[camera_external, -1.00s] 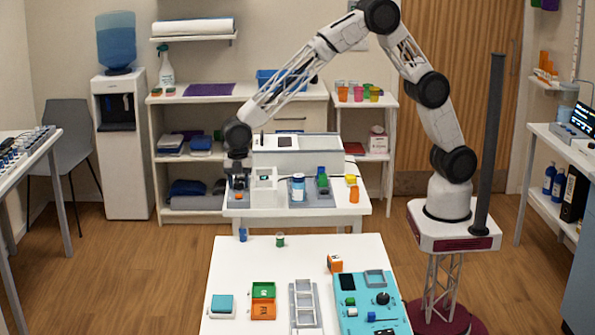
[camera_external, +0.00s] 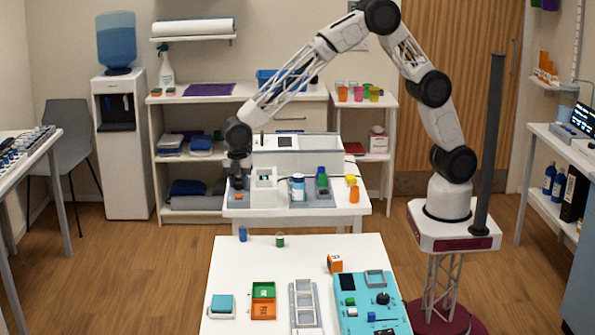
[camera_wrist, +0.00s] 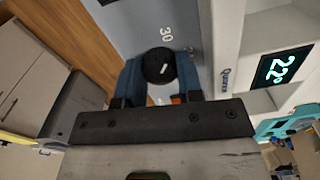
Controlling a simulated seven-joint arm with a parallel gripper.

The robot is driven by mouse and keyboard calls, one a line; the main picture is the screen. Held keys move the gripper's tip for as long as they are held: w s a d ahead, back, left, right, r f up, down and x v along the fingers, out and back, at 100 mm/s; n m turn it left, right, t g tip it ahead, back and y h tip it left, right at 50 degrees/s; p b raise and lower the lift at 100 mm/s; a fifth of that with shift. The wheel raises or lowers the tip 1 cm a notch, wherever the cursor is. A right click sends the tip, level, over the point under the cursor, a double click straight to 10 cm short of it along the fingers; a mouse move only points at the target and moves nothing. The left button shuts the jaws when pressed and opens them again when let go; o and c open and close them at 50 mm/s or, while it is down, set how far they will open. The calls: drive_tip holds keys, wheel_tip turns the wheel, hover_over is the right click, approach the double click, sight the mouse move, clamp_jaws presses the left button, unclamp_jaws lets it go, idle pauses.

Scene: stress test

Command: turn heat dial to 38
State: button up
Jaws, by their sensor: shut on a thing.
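The heat dial (camera_wrist: 158,64) is a round black knob with a short white pointer mark, on a grey panel (camera_wrist: 135,25). In the wrist view the number 30 is printed above it, and another marking below is mostly hidden. My gripper (camera_wrist: 158,74) is shut on the dial, one blue finger on each side. The pointer slants up to the right in that view, not straight at the 30. A black display (camera_wrist: 282,66) on the white housing beside it reads 22°. In the external view my gripper (camera_external: 238,180) is at the left end of the back table, hiding the dial.
The white housing (camera_external: 264,179) stands right beside my gripper. A blue-and-white bottle (camera_external: 298,187) and an orange cup (camera_external: 354,195) are farther right. The front table (camera_external: 245,260) holds several trays and a teal board (camera_external: 350,322).

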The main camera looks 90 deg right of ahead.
drive_tip(key=m, duration=1.6)
drive_tip(key=shift+m, duration=0.4)
drive_tip(key=m, duration=0.5)
drive_tip(key=shift+r, duration=0.1)
drive_tip(key=shift+m, duration=0.3)
drive_tip(key=o, duration=0.7)
drive_tip(key=shift+c, duration=0.2)
